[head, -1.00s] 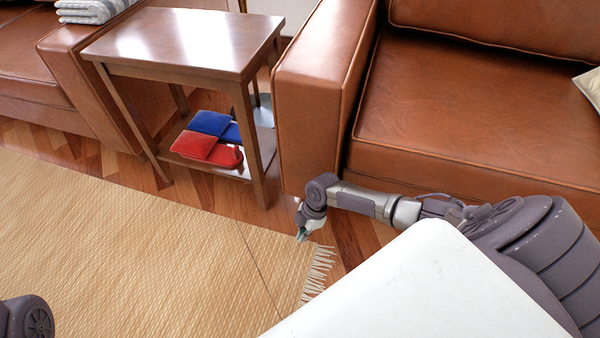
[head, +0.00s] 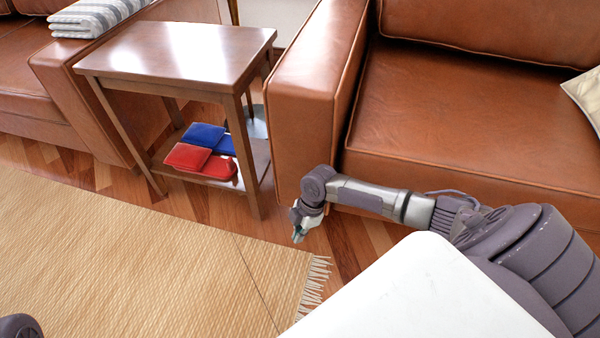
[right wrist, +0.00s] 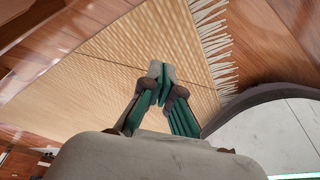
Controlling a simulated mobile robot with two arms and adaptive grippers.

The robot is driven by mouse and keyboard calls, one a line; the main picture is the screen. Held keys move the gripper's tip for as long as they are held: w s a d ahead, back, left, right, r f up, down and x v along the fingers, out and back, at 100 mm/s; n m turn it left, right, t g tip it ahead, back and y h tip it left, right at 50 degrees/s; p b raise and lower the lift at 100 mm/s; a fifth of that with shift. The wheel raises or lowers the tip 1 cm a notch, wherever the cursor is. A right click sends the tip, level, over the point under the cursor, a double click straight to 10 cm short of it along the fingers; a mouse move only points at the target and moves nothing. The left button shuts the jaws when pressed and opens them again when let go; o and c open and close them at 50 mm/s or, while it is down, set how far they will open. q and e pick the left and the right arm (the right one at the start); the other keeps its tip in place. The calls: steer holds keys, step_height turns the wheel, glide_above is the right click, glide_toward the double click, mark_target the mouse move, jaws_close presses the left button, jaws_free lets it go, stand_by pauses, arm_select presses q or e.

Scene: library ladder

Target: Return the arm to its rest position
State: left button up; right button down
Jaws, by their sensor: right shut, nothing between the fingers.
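My right arm reaches in from the right in the head view, bent at a grey joint in front of the sofa arm. My right gripper (head: 298,236) hangs from it, pointing down above the floor near the rug's fringed edge. In the right wrist view its green-lined fingers (right wrist: 160,72) come together at the tips with nothing between them. My left gripper is not in view; only a dark rounded part shows at the bottom left corner of the head view.
A brown leather sofa (head: 440,110) stands close behind my right arm. A wooden side table (head: 180,50) is left of it, with red slippers (head: 203,162) and blue slippers (head: 207,137) on its lower shelf. A woven rug (head: 130,250) covers the open floor at left.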

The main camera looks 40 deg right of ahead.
steer(key=shift+r, duration=1.75)
